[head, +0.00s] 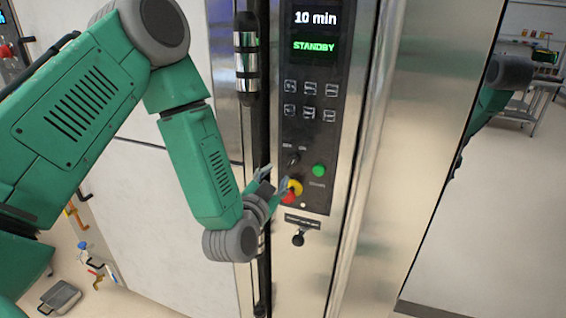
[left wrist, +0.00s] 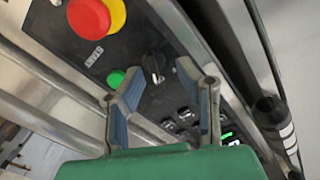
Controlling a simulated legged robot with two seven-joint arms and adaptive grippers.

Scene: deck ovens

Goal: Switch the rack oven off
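The rack oven's black control panel (head: 312,110) faces me, its display (head: 315,32) reading "10 min" and "STANDBY". A small black rotary switch (head: 293,160) sits under small off/on lettering; I cannot tell its setting for sure. In the left wrist view this switch (left wrist: 154,68) shows between and beyond the fingertips. My left gripper (head: 264,178) is open and empty at the panel's left edge; its two fingers (left wrist: 160,82) are spread apart, with no clear contact with the switch. My right gripper cannot be made out.
A green button (head: 319,171) is right of the switch. A red-and-yellow emergency stop (head: 292,191) is below it, close to my left gripper. A vertical door handle (head: 247,60) runs left of the panel. A black knob (head: 298,239) sits lower. Open floor lies right.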

